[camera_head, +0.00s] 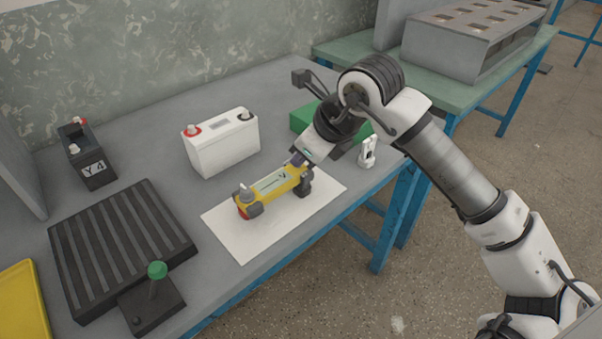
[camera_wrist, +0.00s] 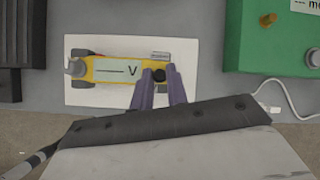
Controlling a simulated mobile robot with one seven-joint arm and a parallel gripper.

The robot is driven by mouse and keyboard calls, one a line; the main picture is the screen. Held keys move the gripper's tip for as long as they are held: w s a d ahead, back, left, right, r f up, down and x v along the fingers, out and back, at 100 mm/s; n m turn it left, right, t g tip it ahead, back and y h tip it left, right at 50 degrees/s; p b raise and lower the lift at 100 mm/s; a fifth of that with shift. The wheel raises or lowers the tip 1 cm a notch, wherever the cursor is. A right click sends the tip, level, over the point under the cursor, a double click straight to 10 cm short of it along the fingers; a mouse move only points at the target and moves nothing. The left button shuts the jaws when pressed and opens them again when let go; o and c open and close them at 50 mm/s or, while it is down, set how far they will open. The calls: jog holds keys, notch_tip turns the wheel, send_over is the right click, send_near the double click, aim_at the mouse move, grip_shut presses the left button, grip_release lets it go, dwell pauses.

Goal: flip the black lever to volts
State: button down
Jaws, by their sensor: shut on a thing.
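The yellow tester (camera_head: 243,202) lies on a white sheet on the bench; its pale face shows a line and a "V" in the wrist view (camera_wrist: 99,68). The black lever (camera_wrist: 159,74) is at the tester's right end, and its round top shows between my purple fingertips. My gripper (camera_wrist: 158,82) is shut on the lever, and its fingers cover the lever's lower part. In the head view my gripper (camera_head: 297,160) reaches down to the tester's far right end, where the lever is hidden.
A white battery (camera_head: 222,148) stands behind the sheet (camera_head: 240,243). A green box (camera_wrist: 285,40) is right of the tester, with a small white clip (camera_head: 367,153) near the bench edge.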

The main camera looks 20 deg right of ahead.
jog(key=shift+s+d+f+t+y+b, duration=0.1)
jog(key=shift+s+f+t+y+b, duration=0.35)
jog(key=shift+b, duration=1.1)
jog(key=shift+d+f+t+y+b, duration=0.1)
jog(key=shift+t+b, duration=0.65)
jog(key=shift+b, duration=1.1)
jog(key=shift+s+r+t+b, duration=0.2)
jog(key=shift+t+b, duration=0.1)
jog(key=shift+b, duration=0.25)
jog(key=shift+w, duration=0.1)
jog(key=c, duration=1.4)
grip_release()
jog(key=shift+o, duration=0.2)
